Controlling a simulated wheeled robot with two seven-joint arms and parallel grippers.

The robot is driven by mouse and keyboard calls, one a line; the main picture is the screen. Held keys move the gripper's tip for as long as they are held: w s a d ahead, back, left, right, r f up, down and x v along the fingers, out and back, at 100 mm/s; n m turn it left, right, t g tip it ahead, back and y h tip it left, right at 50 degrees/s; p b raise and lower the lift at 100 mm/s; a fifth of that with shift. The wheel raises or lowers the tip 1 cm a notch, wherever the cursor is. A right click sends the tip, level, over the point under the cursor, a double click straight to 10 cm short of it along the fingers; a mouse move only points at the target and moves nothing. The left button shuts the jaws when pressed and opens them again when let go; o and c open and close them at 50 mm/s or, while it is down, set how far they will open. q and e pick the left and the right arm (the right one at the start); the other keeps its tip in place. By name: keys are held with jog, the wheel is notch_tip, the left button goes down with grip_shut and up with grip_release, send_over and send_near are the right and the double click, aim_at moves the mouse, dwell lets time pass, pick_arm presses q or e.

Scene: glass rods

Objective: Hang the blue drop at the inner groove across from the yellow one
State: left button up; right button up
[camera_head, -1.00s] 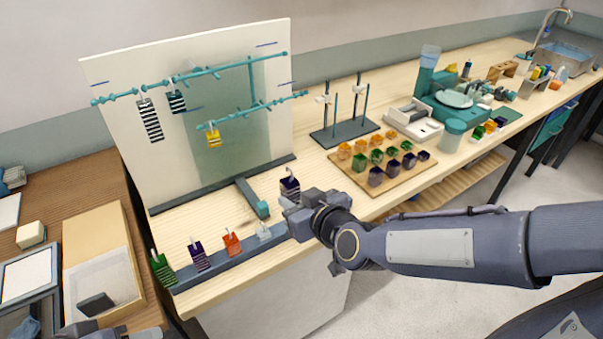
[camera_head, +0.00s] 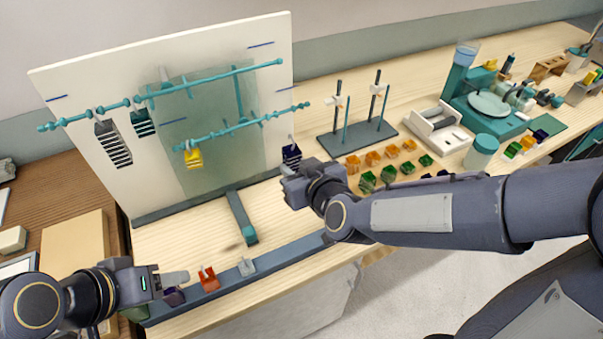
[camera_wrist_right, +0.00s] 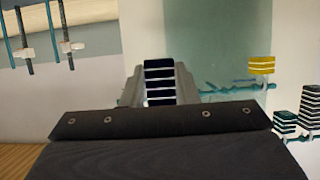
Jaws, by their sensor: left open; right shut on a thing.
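The dark blue striped drop (camera_head: 291,153) is held up by my right gripper (camera_head: 291,172), near the board's right edge. In the right wrist view the drop (camera_wrist_right: 158,80) stands upright between the jaws. The yellow drop (camera_head: 193,157) hangs from the left part of the lower teal rod (camera_head: 240,126); it also shows in the wrist view (camera_wrist_right: 261,65). The upper teal rod (camera_head: 215,74) carries a black-and-white striped drop (camera_head: 113,145) and a dark teal striped drop (camera_head: 143,123). My left gripper (camera_head: 176,280) is open and empty over the front rack's left part.
The grey front rack (camera_head: 290,256) holds an orange drop (camera_head: 209,280), a clear drop (camera_head: 246,266) and a purple drop (camera_head: 172,297) partly behind my left gripper. A white board (camera_head: 85,90) stands behind the rods. A stand (camera_head: 357,138) and coloured blocks lie to the right.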

jog(key=w+a, duration=0.3)
jog(key=w, duration=0.6)
jog(key=shift+a+b, duration=0.35)
jog(key=shift+b, duration=0.05)
dwell(0.5)
jog(key=shift+f, duration=0.2)
jog(key=shift+f+b, duration=0.35)
jog(key=shift+b, duration=0.1)
